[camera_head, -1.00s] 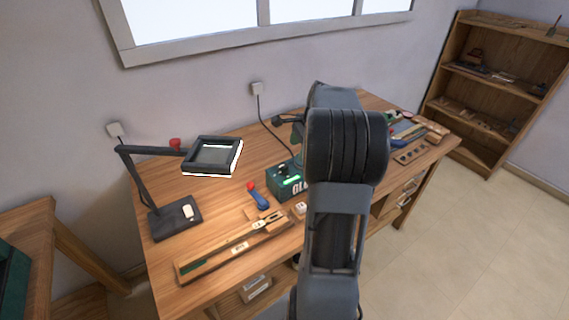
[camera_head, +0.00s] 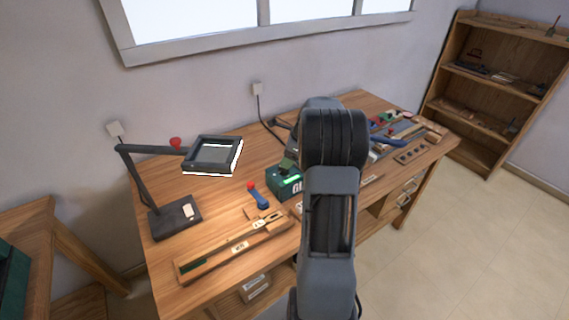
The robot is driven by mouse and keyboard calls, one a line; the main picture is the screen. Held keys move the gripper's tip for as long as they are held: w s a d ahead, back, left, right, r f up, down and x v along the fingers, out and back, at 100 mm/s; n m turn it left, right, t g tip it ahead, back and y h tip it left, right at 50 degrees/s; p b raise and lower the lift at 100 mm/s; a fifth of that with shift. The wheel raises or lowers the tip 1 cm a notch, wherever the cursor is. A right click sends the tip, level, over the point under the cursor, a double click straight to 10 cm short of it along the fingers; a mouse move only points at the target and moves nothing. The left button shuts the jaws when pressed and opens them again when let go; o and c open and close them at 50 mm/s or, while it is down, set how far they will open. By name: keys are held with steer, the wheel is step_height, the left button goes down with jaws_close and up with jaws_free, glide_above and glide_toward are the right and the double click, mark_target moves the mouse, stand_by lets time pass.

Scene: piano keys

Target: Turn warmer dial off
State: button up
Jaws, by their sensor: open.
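The warmer is a small green box (camera_head: 284,184) with white lettering and a bright green strip on its front. It stands on the workbench just left of my arm, and the arm covers its right side. A dark green piece (camera_head: 288,166) shows at its top; I cannot tell whether it belongs to the box. I cannot make out the dial or its setting. My arm reaches over the bench from the front, and its dark rounded joint stands in front of the area beside the warmer. My gripper is hidden behind the arm.
A lamp with a square head (camera_head: 212,155) stands at the bench's left. A blue-handled tool with a red tip (camera_head: 258,196) and a long wooden piece (camera_head: 232,246) lie in front of the warmer. Several tools crowd the right end.

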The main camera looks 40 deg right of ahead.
steer(key=shift+x, duration=1.75)
steer(key=c, duration=0.9)
